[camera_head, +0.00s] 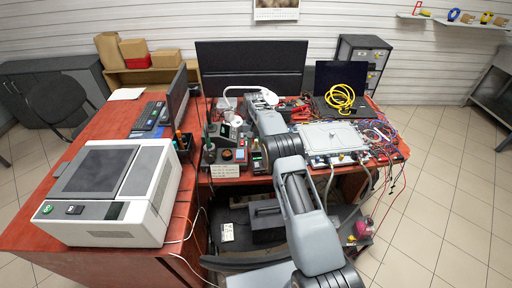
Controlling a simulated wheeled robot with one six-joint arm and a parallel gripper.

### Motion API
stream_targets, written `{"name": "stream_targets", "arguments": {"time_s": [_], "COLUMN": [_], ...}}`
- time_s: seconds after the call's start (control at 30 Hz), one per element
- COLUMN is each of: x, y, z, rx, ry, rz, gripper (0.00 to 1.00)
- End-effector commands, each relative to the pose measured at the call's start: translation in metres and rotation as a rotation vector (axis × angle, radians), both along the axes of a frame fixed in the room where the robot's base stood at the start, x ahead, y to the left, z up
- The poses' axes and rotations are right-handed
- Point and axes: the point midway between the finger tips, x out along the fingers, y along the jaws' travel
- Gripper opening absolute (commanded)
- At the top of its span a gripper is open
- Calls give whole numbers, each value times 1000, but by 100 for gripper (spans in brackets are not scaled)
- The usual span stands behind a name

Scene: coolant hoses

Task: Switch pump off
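No part is clearly marked as the pump or its switch. A small magenta device (362,229) sits low beside the desk's front right, with hoses or wires near it. A grey flat-lidded unit (330,136) with hoses at its front edge lies on the red desk (124,125). A small dark box with a green light (257,161) stands left of that unit, beside my arm. My arm reaches from the bottom centre up over the desk. Its far end (263,98) is near the desk's back middle. The fingers are hidden or too small to make out.
Bench instruments (227,155) crowd the desk left of my arm. A coiled yellow hose (341,98) lies on a dark laptop. Loose wires (386,140) hang off the right edge. A large white machine (110,190) fills the left front. The right floor (450,190) is clear.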

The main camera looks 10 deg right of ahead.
Motion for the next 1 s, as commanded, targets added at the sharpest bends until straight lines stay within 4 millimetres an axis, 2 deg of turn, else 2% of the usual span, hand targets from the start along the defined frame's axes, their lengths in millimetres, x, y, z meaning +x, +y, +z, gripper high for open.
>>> {"name": "stream_targets", "arguments": {"time_s": [0.03, 0.3, 1.0], "x": [1, 3, 3], "y": [-1, -4, -3], "z": [14, 30, 32], "rx": [1, 0, 0], "ry": [-1, 1, 0], "rz": [-1, -6, -4], "gripper": [34, 34, 34]}}
